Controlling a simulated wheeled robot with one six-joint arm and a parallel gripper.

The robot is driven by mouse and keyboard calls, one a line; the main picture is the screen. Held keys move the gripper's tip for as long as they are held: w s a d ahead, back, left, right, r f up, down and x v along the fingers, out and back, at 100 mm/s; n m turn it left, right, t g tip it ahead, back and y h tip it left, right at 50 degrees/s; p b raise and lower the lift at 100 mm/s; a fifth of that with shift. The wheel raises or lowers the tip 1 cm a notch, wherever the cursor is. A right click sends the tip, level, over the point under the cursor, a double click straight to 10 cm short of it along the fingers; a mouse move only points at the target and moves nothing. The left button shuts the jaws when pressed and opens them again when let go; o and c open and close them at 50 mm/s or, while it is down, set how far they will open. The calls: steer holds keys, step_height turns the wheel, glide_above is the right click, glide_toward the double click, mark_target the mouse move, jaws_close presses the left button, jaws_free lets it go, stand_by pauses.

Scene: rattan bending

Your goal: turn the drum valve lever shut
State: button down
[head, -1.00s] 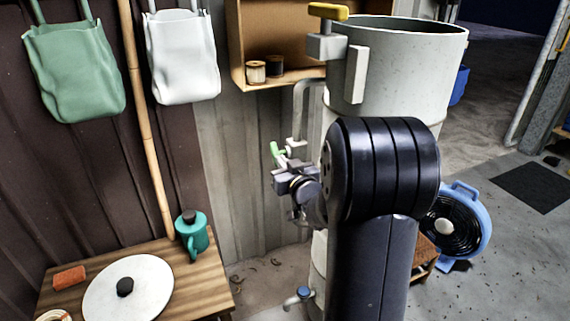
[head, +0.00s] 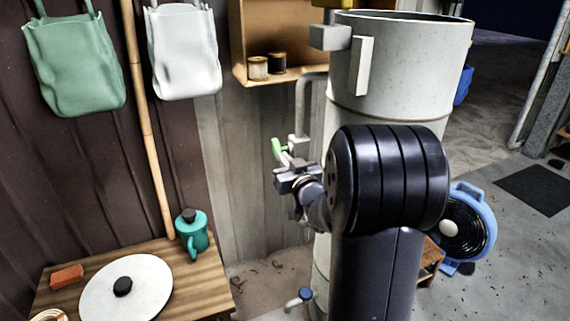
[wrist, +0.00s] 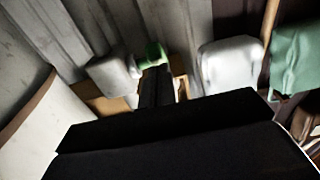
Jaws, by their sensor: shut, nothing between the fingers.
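The green lever (head: 279,149) sits on the grey pipe (head: 303,105) at the left side of the tall pale drum (head: 400,70). It slants up to the left. My gripper (head: 283,180) is shut and empty just below the lever in the head view. In the wrist view, the green lever (wrist: 152,50) shows right beyond my dark fingertips (wrist: 156,74). I cannot tell whether they touch it. My arm hides the drum's middle and part of the valve.
A grey block with a yellow handle (head: 330,36) is on the drum's upper side. A blue-handled tap (head: 305,293) is low on the drum. A wooden table (head: 215,277) holds a teal can (head: 192,235). A blue fan (head: 466,222) stands right of my arm.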

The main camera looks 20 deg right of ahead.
steer(key=shift+f+t+b, duration=0.3)
steer(key=shift+f+b, duration=0.05)
steer(key=shift+b, duration=0.75)
steer(key=shift+w+f+t+b, duration=0.35)
steer(key=shift+f+b, duration=0.35)
steer(key=shift+b, duration=1.55)
steer(key=shift+w+f+t+b, duration=0.3)
steer(key=shift+f+b, duration=0.4)
steer(key=shift+b, duration=1.55)
steer(key=shift+w+f+b, duration=0.1)
steer(key=shift+f+b, duration=0.1)
steer(key=shift+b, duration=0.15)
